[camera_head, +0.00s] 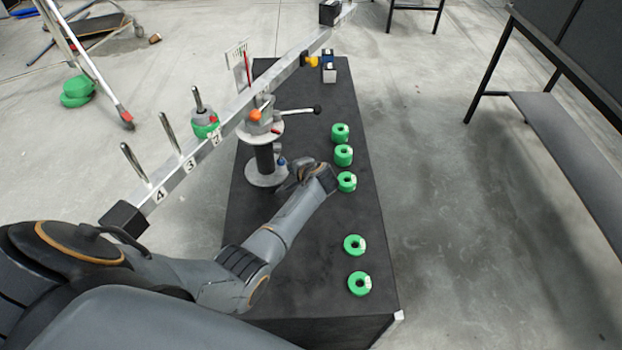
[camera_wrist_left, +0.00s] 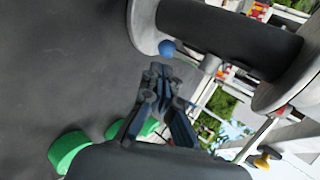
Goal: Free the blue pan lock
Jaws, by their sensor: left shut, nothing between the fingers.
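The blue pan lock (camera_head: 282,161) is a small round blue knob low on the dark upright column (camera_head: 265,160) of the grip head stand. In the left wrist view the blue knob (camera_wrist_left: 166,47) sits on a short stem beside the column's pale flange. My left gripper (camera_head: 297,172) is just right of the column in the head view, largely hidden by its own wrist. In the left wrist view its fingers (camera_wrist_left: 157,80) are shut and empty, close to the knob with a small gap apparent. Whether they touch is hard to tell. My right gripper is not in view.
A long metal beam (camera_head: 240,105) with numbered pegs crosses above the black table (camera_head: 300,235). Several green weights (camera_head: 347,181) stand in a row along the table's right side. Bare floor lies right of the table.

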